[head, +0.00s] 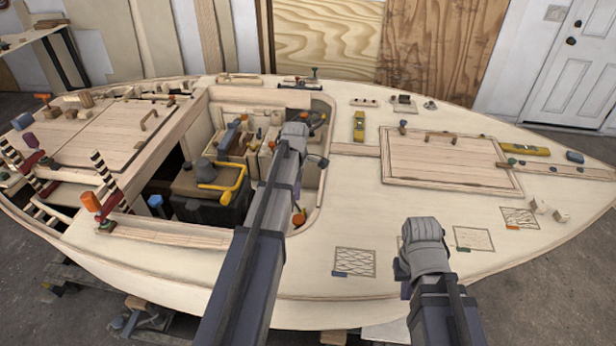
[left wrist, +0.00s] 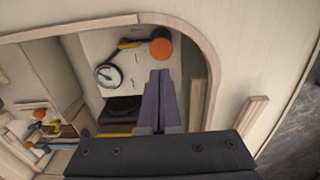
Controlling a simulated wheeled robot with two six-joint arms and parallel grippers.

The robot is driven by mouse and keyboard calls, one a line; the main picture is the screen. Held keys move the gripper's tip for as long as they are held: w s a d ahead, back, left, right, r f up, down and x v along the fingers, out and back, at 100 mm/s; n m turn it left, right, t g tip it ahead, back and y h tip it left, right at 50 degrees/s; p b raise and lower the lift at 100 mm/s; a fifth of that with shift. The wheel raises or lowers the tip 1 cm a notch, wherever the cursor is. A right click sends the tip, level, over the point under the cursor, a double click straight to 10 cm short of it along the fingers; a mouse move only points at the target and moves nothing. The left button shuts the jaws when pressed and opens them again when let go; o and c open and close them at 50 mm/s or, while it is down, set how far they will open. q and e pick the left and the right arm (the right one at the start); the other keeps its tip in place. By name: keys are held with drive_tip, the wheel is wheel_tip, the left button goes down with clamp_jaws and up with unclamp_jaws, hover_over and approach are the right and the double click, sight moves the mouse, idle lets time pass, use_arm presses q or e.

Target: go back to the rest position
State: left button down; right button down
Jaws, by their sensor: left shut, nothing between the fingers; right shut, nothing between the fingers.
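My left gripper (left wrist: 158,75) shows in the left wrist view with its two purple fingers together and nothing between them. It points down over the hull's open cockpit, near the rounded rim of the opening. In the head view my left arm reaches up to this opening, and the left gripper (head: 297,190) is mostly hidden by its own wrist. My right gripper (head: 405,290) is over the bare front deck at the right, shut and empty. Its fingers are mostly hidden behind the wrist.
The cockpit opening holds an engine with a yellow pipe (head: 226,183). A gauge (left wrist: 108,75) and an orange knob (left wrist: 161,48) are close to my left fingers. A wooden hatch (head: 450,158) lies right of the opening.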

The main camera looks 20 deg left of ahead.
use_arm(q)
drive_tip(key=s+d+m, duration=1)
drive_tip(key=d+m, duration=0.2)
drive_tip(key=d, duration=0.1)
drive_tip(key=s+d+m+y, duration=0.1)
drive_tip(key=s+d+m, duration=1)
drive_tip(key=d+m, duration=0.1)
drive_tip(key=shift+d+m, duration=0.3)
drive_tip(key=shift+d, duration=0.2)
drive_tip(key=c, duration=1.6)
unclamp_jaws()
